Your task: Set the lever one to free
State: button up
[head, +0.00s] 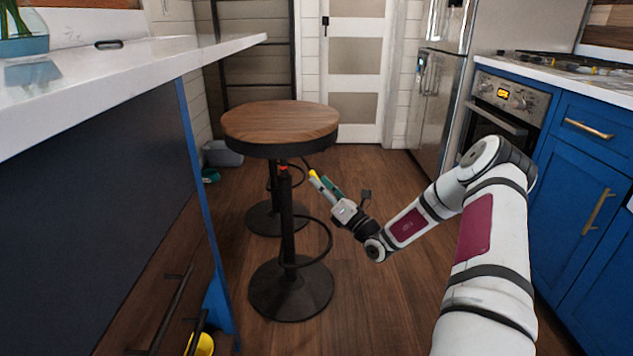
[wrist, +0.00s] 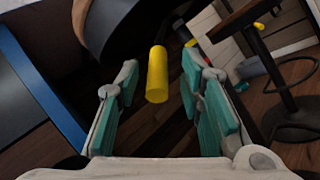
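A bar stool with a round wooden seat (head: 280,122) stands ahead on a black post. The yellow grip of a lever (head: 313,174) sticks out below this seat, beside my gripper. In the wrist view the yellow lever grip (wrist: 157,75) shows between my spread fingers, a little beyond their tips, with the dark seat above it. My gripper (wrist: 160,85) has teal finger pads and is open and empty; it also shows in the head view (head: 325,185). No marking shows which lever is number one or what its setting is.
A second stool's base (head: 262,219) stands behind; another yellow lever grip (wrist: 259,26) shows at the upper right of the wrist view. A white counter (head: 150,58) is at left, blue cabinets (head: 580,190) at right. Open wood floor (head: 370,300) lies between.

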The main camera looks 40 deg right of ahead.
jog(key=v, duration=0.9)
jog(key=shift+s, duration=0.25)
jog(key=shift+d+f, duration=0.1)
